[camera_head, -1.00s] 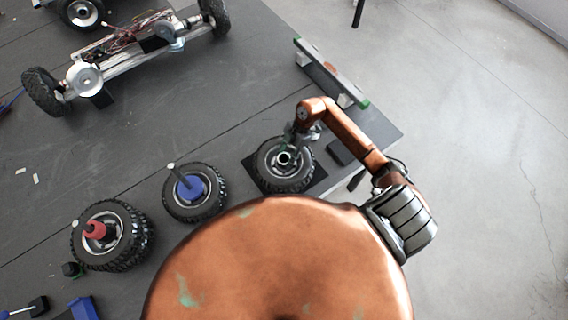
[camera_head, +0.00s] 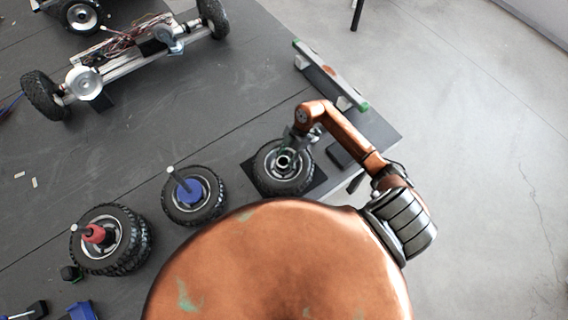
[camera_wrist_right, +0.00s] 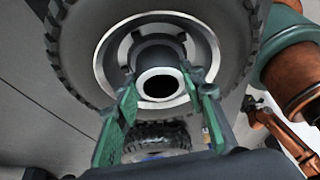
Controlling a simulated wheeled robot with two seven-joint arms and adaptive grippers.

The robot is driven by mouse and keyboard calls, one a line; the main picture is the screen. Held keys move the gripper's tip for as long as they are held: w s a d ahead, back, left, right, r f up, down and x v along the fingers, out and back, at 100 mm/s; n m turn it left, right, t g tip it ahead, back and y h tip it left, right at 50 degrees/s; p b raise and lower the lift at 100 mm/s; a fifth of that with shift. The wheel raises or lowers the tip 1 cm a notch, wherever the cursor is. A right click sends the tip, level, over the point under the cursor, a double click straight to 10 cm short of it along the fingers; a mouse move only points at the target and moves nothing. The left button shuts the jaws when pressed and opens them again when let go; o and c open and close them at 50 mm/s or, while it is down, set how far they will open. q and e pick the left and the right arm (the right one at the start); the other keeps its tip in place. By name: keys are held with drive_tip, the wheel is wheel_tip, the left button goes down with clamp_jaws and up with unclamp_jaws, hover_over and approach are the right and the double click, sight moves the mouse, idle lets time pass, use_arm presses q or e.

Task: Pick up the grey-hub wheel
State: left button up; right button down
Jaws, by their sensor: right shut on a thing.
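The grey-hub wheel (camera_head: 283,168) is a black knobby tyre with a grey hub, at a dark square pad (camera_head: 318,181) near the table's right edge. My right gripper (camera_head: 290,150) is at its hub, shut on it. In the right wrist view the wheel (camera_wrist_right: 248,40) fills the top, and the green-padded fingers (camera_wrist_right: 163,112) stand on either side of the hub's round end. I cannot tell whether the wheel touches the pad. My left gripper is not in view.
A blue-hub wheel (camera_head: 208,207) and red-hub wheels (camera_head: 140,243) lie to the left on the dark table. A chassis with wheels (camera_head: 125,70) is at the upper left. A metal bar with green ends (camera_head: 330,74) lies at the far right edge. The table's middle is clear.

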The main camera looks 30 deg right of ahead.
drive_tip(key=shift+w+r, duration=0.15)
drive_tip(key=shift+r, duration=0.1)
